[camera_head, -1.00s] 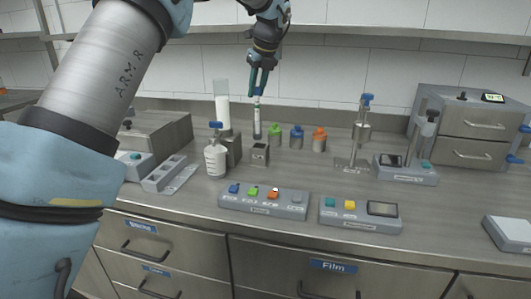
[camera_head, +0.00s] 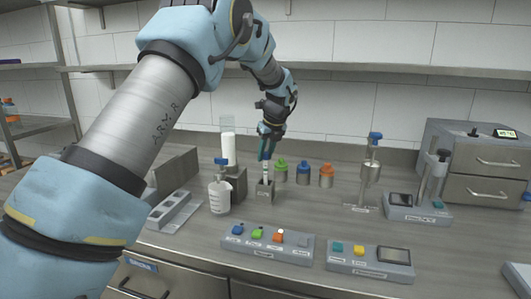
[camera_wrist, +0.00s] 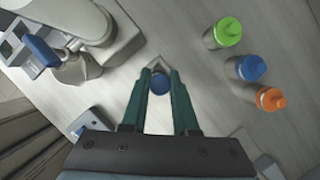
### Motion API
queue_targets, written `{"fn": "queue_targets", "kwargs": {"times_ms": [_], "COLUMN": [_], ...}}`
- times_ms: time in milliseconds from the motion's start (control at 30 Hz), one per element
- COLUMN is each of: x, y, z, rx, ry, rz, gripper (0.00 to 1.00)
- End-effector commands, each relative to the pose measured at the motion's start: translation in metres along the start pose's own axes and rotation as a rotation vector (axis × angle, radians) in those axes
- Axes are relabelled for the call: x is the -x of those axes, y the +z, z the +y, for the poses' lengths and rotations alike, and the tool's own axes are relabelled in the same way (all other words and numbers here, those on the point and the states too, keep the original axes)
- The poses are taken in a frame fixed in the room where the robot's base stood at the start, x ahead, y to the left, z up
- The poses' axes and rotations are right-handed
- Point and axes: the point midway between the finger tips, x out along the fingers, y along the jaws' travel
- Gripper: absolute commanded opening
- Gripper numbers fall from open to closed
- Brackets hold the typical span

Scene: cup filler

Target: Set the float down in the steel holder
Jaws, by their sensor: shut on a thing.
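My gripper (camera_head: 265,155) is shut on the float (camera_head: 265,172), a slim pale upright stem. Its round blue top (camera_wrist: 159,84) sits between my green fingers in the wrist view.
A beaker (camera_head: 219,196) and a tall white cylinder (camera_head: 228,150) stand close on the left. Green (camera_head: 281,172), blue (camera_head: 303,175) and orange-capped (camera_head: 327,177) bottles stand behind on the right. Button panels (camera_head: 268,243) lie in front.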

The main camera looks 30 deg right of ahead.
Motion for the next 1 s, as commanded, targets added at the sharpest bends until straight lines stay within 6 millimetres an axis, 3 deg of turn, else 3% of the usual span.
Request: {"fn": "queue_targets", "kwargs": {"times_ms": [300, 333, 567, 867, 1000], "x": [-0.002, -0.002, -0.002, 0.001, 0.014], "y": [-0.001, -0.001, -0.001, 0.001, 0.000], "z": [0.000, 0.000, 0.000, 0.000, -0.001], "rx": [0.000, 0.000, 0.000, 0.001, 0.000], "ry": [0.000, -0.001, -0.001, -0.002, -0.004], "rz": [0.000, 0.000, 0.000, -0.001, -0.002], "gripper": [0.00, 0.31, 0.57, 0.58, 0.58]}}
